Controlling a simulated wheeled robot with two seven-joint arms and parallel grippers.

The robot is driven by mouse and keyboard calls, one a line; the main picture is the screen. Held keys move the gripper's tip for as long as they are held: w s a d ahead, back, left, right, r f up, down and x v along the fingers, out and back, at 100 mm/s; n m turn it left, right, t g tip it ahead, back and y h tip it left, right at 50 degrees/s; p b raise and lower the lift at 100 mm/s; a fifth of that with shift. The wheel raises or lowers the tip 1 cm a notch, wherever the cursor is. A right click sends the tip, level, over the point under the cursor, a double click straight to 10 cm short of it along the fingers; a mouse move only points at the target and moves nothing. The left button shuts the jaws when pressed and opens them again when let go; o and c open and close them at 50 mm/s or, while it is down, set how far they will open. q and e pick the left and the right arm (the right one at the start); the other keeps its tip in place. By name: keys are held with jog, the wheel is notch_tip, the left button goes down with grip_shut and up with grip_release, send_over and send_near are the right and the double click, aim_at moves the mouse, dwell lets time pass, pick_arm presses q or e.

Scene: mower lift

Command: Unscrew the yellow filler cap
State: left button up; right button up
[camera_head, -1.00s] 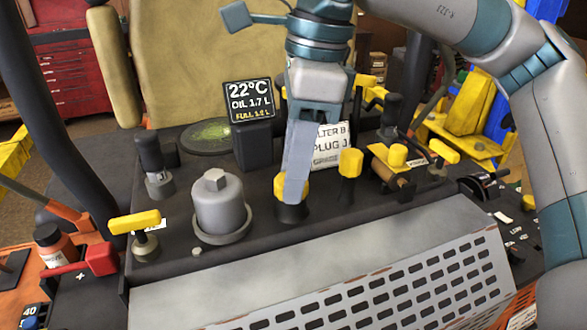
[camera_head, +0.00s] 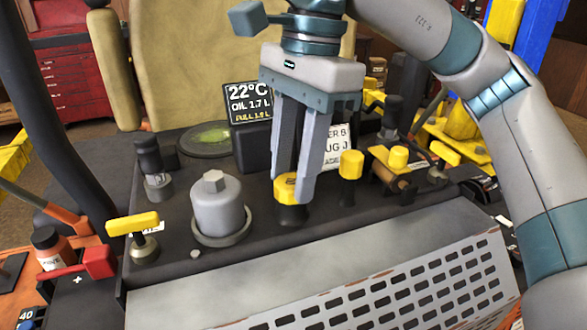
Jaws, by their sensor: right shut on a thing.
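The yellow filler cap (camera_head: 286,187) sits on a short black neck (camera_head: 291,214) on the dark deck, right of the grey oil filter. My right gripper (camera_head: 293,190) comes down from above, its two long grey fingers on either side of the cap. It is shut on the cap, and the fingers cover part of it. The cap still sits at the neck; I cannot tell how far it is turned. My left gripper is not in view.
A grey filter canister (camera_head: 218,206) stands left of the cap, and a yellow-topped dipstick (camera_head: 351,165) close to its right. A display (camera_head: 249,104) reading 22°C stands behind. A yellow T-handle (camera_head: 133,223) is at left. A sloping perforated panel (camera_head: 330,285) lies in front.

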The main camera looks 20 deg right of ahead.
jog(key=shift+r+n, duration=0.1)
jog(key=shift+n, duration=0.2)
jog(key=n, duration=0.3)
jog(key=shift+w+a, duration=0.1)
jog(key=shift+n+g, duration=0.3)
jog(key=shift+n, duration=0.3)
jog(key=shift+r+n+h+p, duration=0.1)
jog(key=shift+n+h+p, duration=0.2)
jog(key=shift+n, duration=0.8)
